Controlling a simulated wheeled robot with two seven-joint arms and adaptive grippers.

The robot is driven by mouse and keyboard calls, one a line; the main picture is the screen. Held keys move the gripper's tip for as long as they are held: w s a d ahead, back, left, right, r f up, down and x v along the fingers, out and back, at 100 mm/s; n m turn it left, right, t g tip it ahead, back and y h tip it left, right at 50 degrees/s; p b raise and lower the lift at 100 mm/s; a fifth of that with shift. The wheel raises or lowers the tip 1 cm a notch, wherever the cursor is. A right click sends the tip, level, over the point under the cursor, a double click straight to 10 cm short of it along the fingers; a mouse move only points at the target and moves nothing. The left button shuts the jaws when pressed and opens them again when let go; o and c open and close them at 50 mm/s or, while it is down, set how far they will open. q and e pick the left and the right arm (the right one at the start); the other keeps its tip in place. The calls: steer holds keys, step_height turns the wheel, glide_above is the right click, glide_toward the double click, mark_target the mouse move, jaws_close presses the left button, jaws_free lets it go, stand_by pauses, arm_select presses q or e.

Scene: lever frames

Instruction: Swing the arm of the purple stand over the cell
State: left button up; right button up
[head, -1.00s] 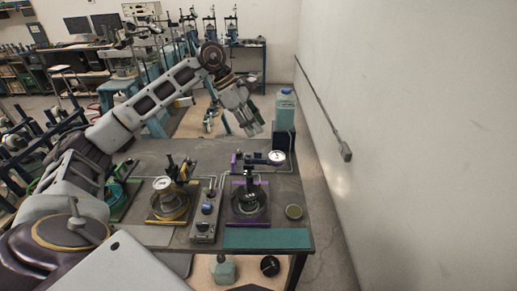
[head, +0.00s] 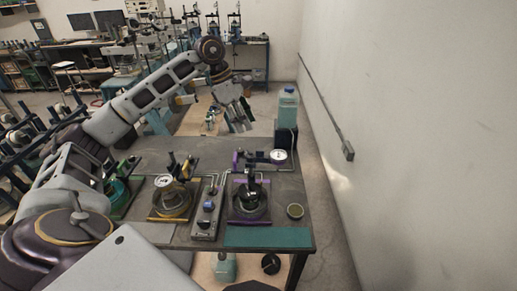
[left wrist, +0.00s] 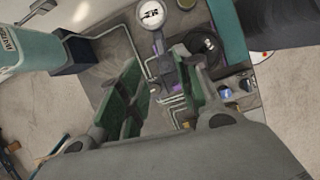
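The purple stand (head: 236,162) stands on the bench. Its arm (head: 256,158) points right and carries a round white dial (head: 278,156), behind and right of the cell rather than over it. The cell (head: 249,196), with a dark knob on top, sits in a purple-edged base. In the left wrist view the dial (left wrist: 150,15) is at the top and the dark cell (left wrist: 203,42) right of it. My left gripper (head: 241,126) hangs above and beyond the bench's far edge, apart from the stand. Its green-padded fingers (left wrist: 157,65) are spread and empty. My right gripper is not in view.
A blue bottle (head: 288,105) stands on a dark box at the right back. A yellow stand (head: 172,195) and a green stand (head: 122,185) are to the left. A grey control box (head: 206,212) lies between. A small round tin (head: 295,211) is right of the cell.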

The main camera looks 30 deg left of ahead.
mark_target(259, 150)
arm_select(q)
steer(key=p+x, duration=0.2)
steer(key=x, duration=1)
steer(key=shift+f, duration=0.15)
steer(key=shift+c, duration=0.3)
jaws_close()
